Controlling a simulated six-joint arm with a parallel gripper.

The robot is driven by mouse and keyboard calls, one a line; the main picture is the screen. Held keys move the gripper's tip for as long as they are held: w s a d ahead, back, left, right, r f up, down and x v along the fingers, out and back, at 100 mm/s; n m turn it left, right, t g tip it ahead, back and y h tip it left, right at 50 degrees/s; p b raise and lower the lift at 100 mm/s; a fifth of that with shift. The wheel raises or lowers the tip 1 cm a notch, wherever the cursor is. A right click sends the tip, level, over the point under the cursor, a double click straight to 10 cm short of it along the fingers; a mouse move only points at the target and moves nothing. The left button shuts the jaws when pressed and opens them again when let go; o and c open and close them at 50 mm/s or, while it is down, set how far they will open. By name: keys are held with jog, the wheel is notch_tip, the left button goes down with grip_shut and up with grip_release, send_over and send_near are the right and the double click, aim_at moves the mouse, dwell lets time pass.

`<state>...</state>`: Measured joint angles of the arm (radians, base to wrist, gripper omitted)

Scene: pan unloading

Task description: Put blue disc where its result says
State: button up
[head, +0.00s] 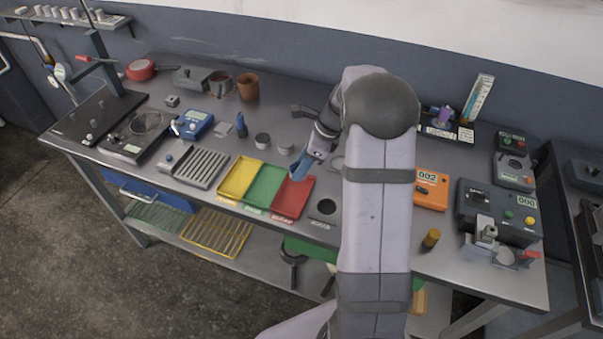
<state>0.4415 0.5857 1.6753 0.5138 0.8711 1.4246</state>
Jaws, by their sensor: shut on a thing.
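My gripper (303,166) is over the back part of the red tray (293,205), pointing down from the arm. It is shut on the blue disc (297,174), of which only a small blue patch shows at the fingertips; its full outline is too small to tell. The green tray (264,187) and the yellow tray (238,180) stand to the left of the red one, all three apparently empty. Small labels (282,220) lie at their front edges, too small to read. An orange box (430,188) reads 002. A dark grey tester (500,212) reads 000.
My arm crosses the middle of the bench and hides part of it. A slotted rack (202,168), a blue meter (193,124) and small metal cups (262,140) stand left. A brass cylinder (431,240) stands at front right. Bare bench (385,235) shows near it.

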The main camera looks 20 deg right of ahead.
jog(key=shift+f+p, duration=0.4)
jog(key=shift+f, duration=1.55)
jog(key=shift+f, duration=0.1)
jog(key=shift+s+a+f, duration=0.1)
jog(key=shift+s+f, duration=0.05)
jog(key=shift+f, duration=0.15)
jog(key=o, duration=1)
jog(key=shift+s, duration=0.1)
jog(key=shift+c, duration=0.2)
jog(key=shift+o, duration=0.6)
jog(key=shift+s+f, duration=0.1)
